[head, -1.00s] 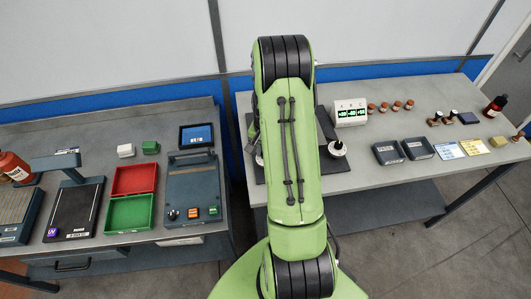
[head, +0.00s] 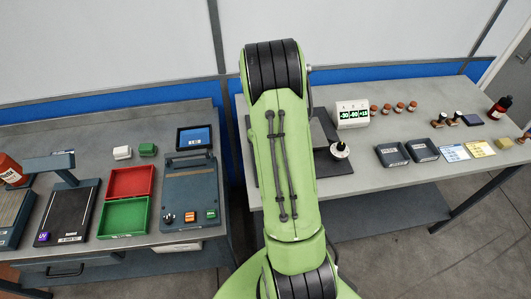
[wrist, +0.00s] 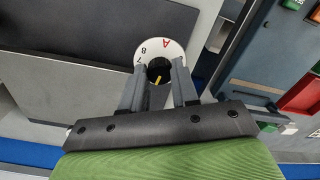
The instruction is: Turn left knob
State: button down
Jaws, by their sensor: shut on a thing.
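The left knob (wrist: 157,72) is black with a yellow pointer line and stands on a white dial (wrist: 146,48) marked with a red A and dark figures. My gripper (wrist: 158,78) is shut on this knob, one finger on each side, in the wrist view. In the head view my green arm hides the gripper and the left knob. The right knob (head: 339,148) sits on its own white dial at the right of the dark panel. A white display box (head: 352,108) behind it shows green figures under A, B and C.
A blue-grey instrument case (head: 190,187) and red and green trays (head: 130,182) are on the left bench. A gap separates the benches.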

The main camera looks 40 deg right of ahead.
jog(key=shift+n, duration=0.9)
jog(key=c, duration=0.8)
grip_release()
jog(key=shift+c, duration=0.2)
jog(key=shift+r, duration=0.15)
notch_tip(320, 180, up, 16)
jog(key=p, duration=0.1)
jog(key=shift+f+p, duration=0.2)
jog(key=shift+p, duration=0.15)
jog(key=shift+d, duration=0.1)
